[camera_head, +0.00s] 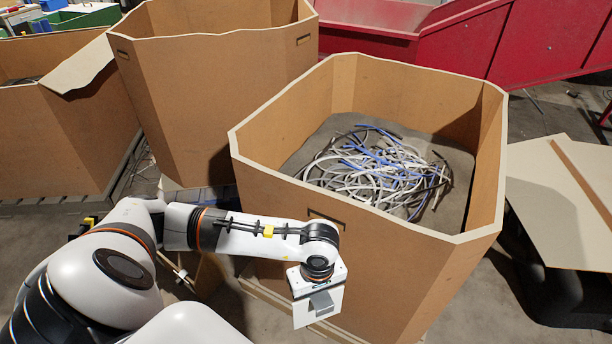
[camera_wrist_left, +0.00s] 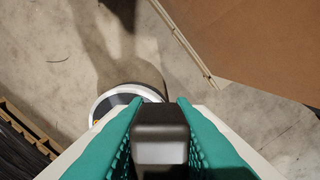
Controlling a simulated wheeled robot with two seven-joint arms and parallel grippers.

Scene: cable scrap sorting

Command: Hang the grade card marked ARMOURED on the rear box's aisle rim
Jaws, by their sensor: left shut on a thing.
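My left gripper (camera_head: 320,301) is in front of the near side of a large brown cardboard box (camera_head: 350,225), below its rim and apart from it in the picture. It is shut on a dark grey block (camera_wrist_left: 160,132), which sits between the teal fingers in the left wrist view. A plain pale card (camera_head: 302,314) shows at the gripper in the head view, with pale edges beside the fingers in the wrist view. No lettering on it is readable. A second tall box (camera_head: 215,75) stands behind, further left. My right gripper is not in view.
Grey, white and blue cable scrap (camera_head: 375,172) lies inside the near box. Another box (camera_head: 55,135) stands at the left. A red metal skip (camera_head: 450,45) is behind. A flat sheet (camera_head: 555,200) lies at the right. Bare concrete floor (camera_wrist_left: 60,60) shows beside the box.

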